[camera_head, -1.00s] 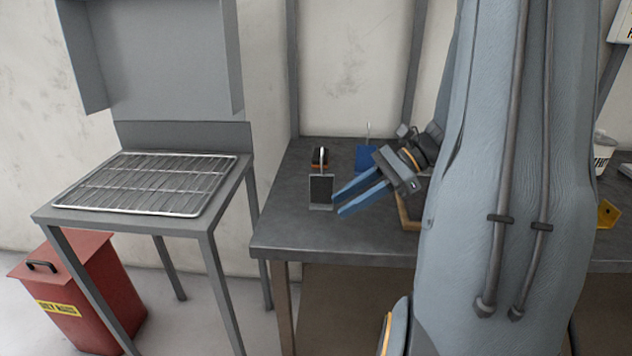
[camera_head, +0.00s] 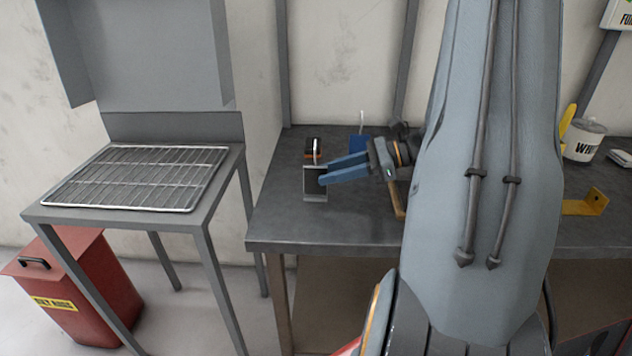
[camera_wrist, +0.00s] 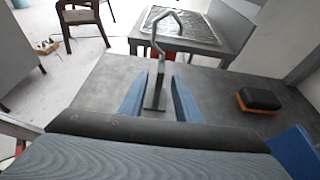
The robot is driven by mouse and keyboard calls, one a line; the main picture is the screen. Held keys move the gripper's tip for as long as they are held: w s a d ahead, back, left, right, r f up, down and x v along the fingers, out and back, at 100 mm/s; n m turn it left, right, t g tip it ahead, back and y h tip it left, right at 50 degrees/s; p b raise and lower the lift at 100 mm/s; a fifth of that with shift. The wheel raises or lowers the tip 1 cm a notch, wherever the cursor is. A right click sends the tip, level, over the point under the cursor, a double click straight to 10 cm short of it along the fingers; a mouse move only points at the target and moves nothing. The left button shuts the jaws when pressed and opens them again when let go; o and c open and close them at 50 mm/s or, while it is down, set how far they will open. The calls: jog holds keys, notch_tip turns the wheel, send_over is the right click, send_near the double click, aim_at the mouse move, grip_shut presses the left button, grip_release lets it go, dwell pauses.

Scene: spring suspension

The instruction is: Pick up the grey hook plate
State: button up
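The grey hook plate (camera_head: 314,187) stands upright on the dark workbench, near its left end. In the wrist view the plate (camera_wrist: 154,92) shows nearly edge-on, with a bent metal hook rising from its top. My gripper (camera_head: 323,173) reaches in from the right, its blue fingertips at the plate's right side in the head view. In the wrist view my gripper (camera_wrist: 159,88) is open, with one finger on each side of the plate. Gaps show between plate and fingers; I cannot tell whether either touches lower down.
A black and orange block (camera_head: 313,147) stands just behind the plate. A blue piece (camera_head: 357,143) with a thin upright is behind my gripper. A yellow bracket (camera_head: 588,204) and white tub (camera_head: 584,147) are on the right. A wire rack (camera_head: 135,178) lies on the left table.

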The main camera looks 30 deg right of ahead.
aim_at(316, 195)
jog(key=p+x, duration=0.1)
jog(key=x, duration=0.3)
jog(key=shift+a+r, duration=0.15)
jog(key=shift+c, duration=0.5)
grip_shut()
jog(key=shift+r, duration=0.1)
